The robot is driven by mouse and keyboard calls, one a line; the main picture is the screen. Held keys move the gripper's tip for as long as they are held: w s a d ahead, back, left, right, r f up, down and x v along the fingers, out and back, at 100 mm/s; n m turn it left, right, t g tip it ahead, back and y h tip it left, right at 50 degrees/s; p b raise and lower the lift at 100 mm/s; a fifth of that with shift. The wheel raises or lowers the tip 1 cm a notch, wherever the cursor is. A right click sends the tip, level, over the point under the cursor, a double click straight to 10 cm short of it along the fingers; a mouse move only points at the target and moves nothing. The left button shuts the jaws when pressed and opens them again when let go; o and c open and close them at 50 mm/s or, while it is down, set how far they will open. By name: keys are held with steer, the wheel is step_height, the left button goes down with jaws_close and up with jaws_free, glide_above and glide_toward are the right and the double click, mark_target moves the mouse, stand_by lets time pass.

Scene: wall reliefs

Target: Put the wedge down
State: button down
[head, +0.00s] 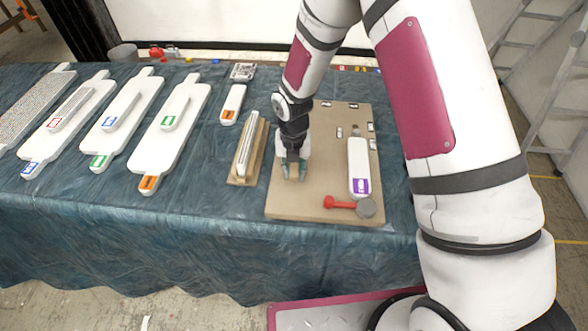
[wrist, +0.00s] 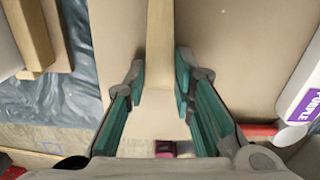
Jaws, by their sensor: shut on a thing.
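The wedge (wrist: 160,50) is a narrow, light wooden piece running away from the camera in the wrist view. My gripper (wrist: 160,78) is shut on it, with a green-padded finger at each side. In the head view my gripper (head: 293,165) points down over the left part of the flat wooden board (head: 318,210). The wedge's pale end (head: 293,173) shows between the fingers, close to the board. I cannot tell whether it touches the board.
A white purple-labelled piece (head: 358,158) and a red-handled mallet (head: 345,204) lie on the board's right side. A wooden holder with a white bar (head: 246,150) stands left of the board. White labelled panels (head: 170,130) lie farther left. The board's middle is clear.

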steer(key=c, duration=1.4)
jaws_free()
steer(key=shift+f, duration=0.15)
steer(key=shift+o, duration=0.2)
steer(key=s+d+r+m, duration=0.1)
steer(key=d+r+m, duration=0.15)
steer(key=r, duration=0.55)
steer(key=s+d+r+m+t, duration=0.1)
steer(key=r+m, duration=0.2)
steer(key=r, duration=0.5)
steer(key=s+d+r+m, duration=0.1)
steer(key=d+r+m, duration=0.15)
steer(key=r, duration=0.55)
steer(key=s+d+r+m+t, duration=0.1)
steer(key=s+d+r+m, duration=0.1)
steer(key=s+r+m, duration=0.2)
steer(key=s+d+r+m+t, duration=0.1)
steer(key=s+d+r+m, duration=0.2)
steer(key=s+m, duration=0.7)
steer(key=s+d+r+m+t, duration=0.2)
steer(key=s+r+m, duration=0.4)
steer(key=m, duration=0.6)
steer(key=shift+s+d+m+b, duration=0.3)
steer(key=shift+s+d, duration=0.15)
steer(key=shift+d, duration=0.2)
